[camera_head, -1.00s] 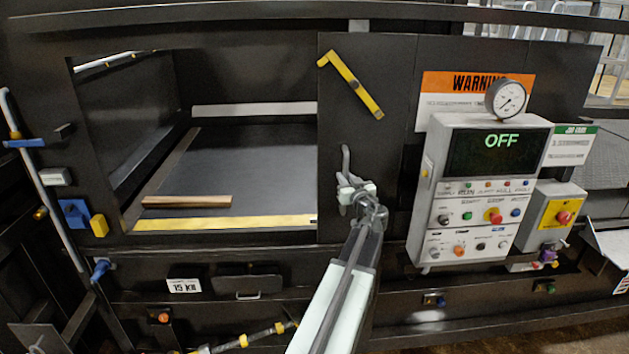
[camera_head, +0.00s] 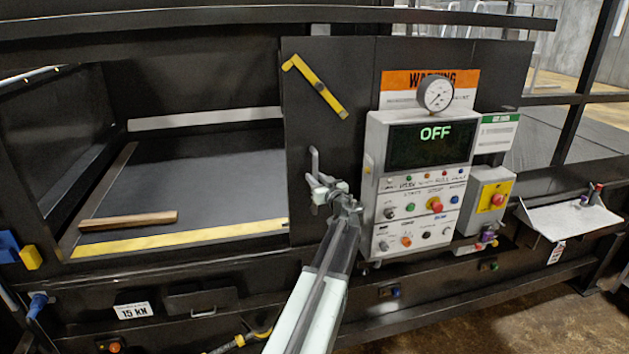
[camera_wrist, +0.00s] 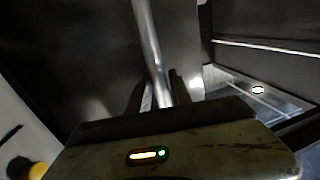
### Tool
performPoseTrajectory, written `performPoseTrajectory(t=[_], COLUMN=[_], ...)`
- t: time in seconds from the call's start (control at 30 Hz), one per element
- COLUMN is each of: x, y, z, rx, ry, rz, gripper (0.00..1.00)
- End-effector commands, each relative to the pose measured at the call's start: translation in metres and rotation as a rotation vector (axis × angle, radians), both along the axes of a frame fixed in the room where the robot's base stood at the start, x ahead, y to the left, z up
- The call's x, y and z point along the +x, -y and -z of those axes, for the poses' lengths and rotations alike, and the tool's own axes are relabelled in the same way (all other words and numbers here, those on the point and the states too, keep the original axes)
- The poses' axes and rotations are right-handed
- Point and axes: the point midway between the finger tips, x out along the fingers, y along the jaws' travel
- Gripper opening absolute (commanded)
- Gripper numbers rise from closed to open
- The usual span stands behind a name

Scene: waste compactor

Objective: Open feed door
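The feed door (camera_head: 335,119) is a dark flat panel right of the feed opening. A yellow bar is set diagonally on it. The opening to its left is uncovered and shows a dark floor. The door's thin grey handle (camera_head: 314,160) stands near its left edge. My gripper (camera_head: 322,186) is at the handle's lower part. In the wrist view the handle (camera_wrist: 148,40) is a metal bar running down between my two dark fingers (camera_wrist: 158,95). Whether both fingers press on it cannot be told.
A control panel (camera_head: 382,150) reading OFF, with a gauge (camera_head: 436,94), is close right of my gripper. A yellow emergency-stop box (camera_head: 478,207) stands beyond it. A wooden strip (camera_head: 128,220) lies inside the opening behind a yellow sill (camera_head: 180,239). Floor is free at lower right.

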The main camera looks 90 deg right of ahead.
Motion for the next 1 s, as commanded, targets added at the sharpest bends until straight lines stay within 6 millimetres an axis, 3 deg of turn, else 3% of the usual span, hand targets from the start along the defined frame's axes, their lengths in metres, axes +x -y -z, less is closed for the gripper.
performPoseTrajectory(t=[0.43,0.8,1.0], x=[-0.002,-0.029,-0.033], y=[-0.006,-0.065,-0.072], z=[0.0,0.0,0.0], rx=[0.0,0.0,0.0], ry=[0.0,0.0,0.0], rz=[-0.001,0.002,-0.001], gripper=[0.4,0.4,0.4])
